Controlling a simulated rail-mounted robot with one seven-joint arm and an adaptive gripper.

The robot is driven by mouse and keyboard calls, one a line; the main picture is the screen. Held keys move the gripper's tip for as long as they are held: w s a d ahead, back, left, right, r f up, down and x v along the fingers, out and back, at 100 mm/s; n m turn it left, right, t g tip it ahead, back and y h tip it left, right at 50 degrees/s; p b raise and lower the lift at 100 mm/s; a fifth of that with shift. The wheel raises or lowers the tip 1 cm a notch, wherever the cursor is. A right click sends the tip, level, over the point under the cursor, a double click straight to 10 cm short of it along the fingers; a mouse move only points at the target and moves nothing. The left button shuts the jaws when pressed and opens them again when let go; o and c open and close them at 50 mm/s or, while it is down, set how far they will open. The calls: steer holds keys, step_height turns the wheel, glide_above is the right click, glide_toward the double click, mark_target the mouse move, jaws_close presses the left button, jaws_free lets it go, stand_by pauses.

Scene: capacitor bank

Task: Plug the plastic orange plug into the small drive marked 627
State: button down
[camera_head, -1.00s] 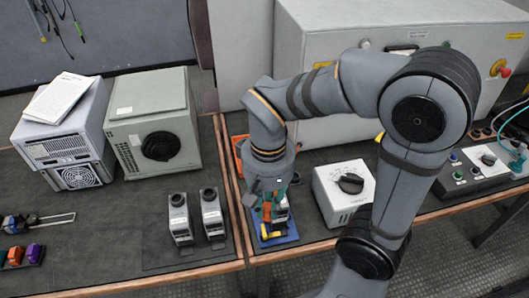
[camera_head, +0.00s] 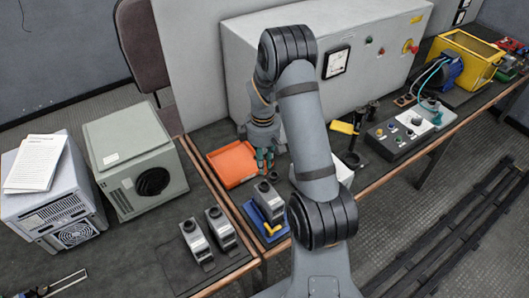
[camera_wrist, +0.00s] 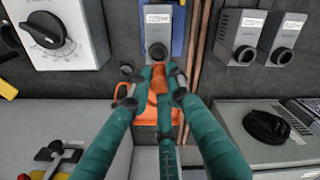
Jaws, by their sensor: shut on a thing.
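My gripper (camera_wrist: 160,78) has teal fingers, closed around the orange plug (camera_wrist: 159,84) in the wrist view. In the head view my gripper (camera_head: 264,160) is over the right edge of the orange tray (camera_head: 230,160), behind the blue-tray drive. A small grey drive (camera_head: 268,196) stands on the blue tray (camera_head: 257,220); in the wrist view its dark round socket (camera_wrist: 157,51) lies just beyond the plug, apparently apart from it. Two similar small drives (camera_head: 196,238) (camera_head: 221,226) stand on the left bench. Their labels are too small to read, so I cannot tell which is 627.
A yellow piece (camera_head: 273,229) lies on the blue tray. A small dark round part (camera_wrist: 126,69) is beside my fingers. A white box with a black dial (camera_wrist: 62,32) is close by.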

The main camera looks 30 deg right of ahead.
steer(key=shift+d+f, duration=0.25)
steer(key=shift+f, duration=0.1)
steer(key=shift+f+b, duration=2)
steer(key=shift+f, duration=0.35)
steer(key=shift+f+b, duration=1.3)
steer(key=shift+f, duration=0.05)
steer(key=c, duration=1.5)
jaws_free()
steer(key=shift+c, duration=0.2)
steer(key=shift+r, duration=0.1)
step_height(320, 180, up, 12)
steer(key=shift+f, duration=0.1)
